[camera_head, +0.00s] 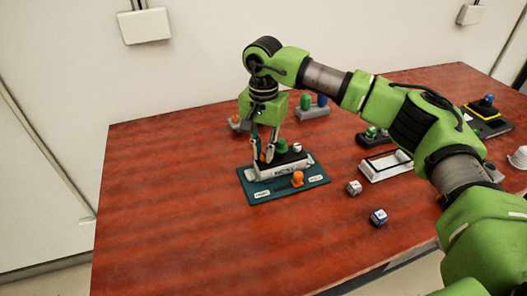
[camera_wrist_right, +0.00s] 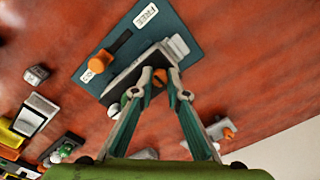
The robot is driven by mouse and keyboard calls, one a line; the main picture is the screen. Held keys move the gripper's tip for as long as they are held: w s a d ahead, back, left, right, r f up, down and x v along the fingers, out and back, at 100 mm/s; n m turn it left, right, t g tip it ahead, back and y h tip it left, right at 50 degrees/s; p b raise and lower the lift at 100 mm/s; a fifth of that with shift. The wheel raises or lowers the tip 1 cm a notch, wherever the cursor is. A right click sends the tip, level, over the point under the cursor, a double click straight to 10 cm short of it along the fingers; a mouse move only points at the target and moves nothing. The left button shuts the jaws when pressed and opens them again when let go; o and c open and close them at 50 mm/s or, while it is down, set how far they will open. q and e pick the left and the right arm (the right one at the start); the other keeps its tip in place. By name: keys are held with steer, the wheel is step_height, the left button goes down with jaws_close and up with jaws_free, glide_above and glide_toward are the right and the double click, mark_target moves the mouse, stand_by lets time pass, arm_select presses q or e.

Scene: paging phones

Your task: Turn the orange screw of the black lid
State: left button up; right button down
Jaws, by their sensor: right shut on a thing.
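A white box with a black lid (camera_head: 292,159) stands on a teal plate (camera_head: 256,188). The lid carries a green knob (camera_head: 282,146) and a white knob (camera_head: 297,147). My right gripper (camera_head: 267,157) points down at the lid's left end. In the wrist view the right gripper's fingertips (camera_wrist_right: 160,76) are shut on the small orange screw (camera_wrist_right: 158,80), which the fingers partly hide. An orange knob (camera_head: 297,178) stands on the plate in front of the box, apart from the gripper; it also shows in the wrist view (camera_wrist_right: 99,62). My left gripper is not in view.
Two small dice-like cubes (camera_head: 354,187) (camera_head: 379,217) lie to the right of the plate. A white frame-like device (camera_head: 385,166) stands further right. A grey block with green and blue pegs (camera_head: 313,112) is behind. The red table's left side is clear.

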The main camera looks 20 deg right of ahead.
mark_target(264, 154)
stand_by(0.3)
steer(key=c, duration=2)
jaws_free()
steer(key=shift+r, duration=0.15)
step_height(264, 154, up, 12)
steer(key=shift+f, duration=0.1)
